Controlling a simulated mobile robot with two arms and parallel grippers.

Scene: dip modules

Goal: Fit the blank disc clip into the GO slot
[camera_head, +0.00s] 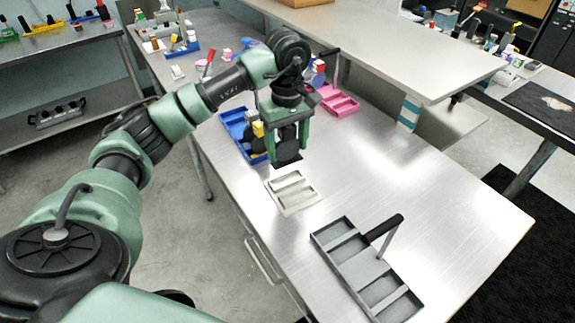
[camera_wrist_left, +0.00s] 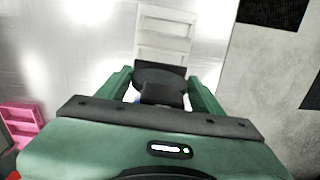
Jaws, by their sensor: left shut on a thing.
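My left gripper (camera_head: 287,150) is in the middle of the head view, pointing down over the steel table. It is shut on a dark clip, the blank disc clip (camera_wrist_left: 160,78), which shows between the green fingers in the wrist view. In the head view the clip's dark lower part (camera_head: 286,160) hangs below the fingertips. A white tray with slots (camera_head: 307,203) lies on the table just in front of and below the gripper. It also shows beyond the clip in the wrist view (camera_wrist_left: 165,43). No GO label is readable. My right gripper is not in view.
A grey handled caddy (camera_head: 346,260) stands at the table's front right. A blue caddy (camera_head: 234,127) with items stands behind and left of the gripper. A pink caddy (camera_head: 341,104) stands behind right. A raised steel shelf (camera_head: 400,50) overhangs the back. Table right of the white tray is clear.

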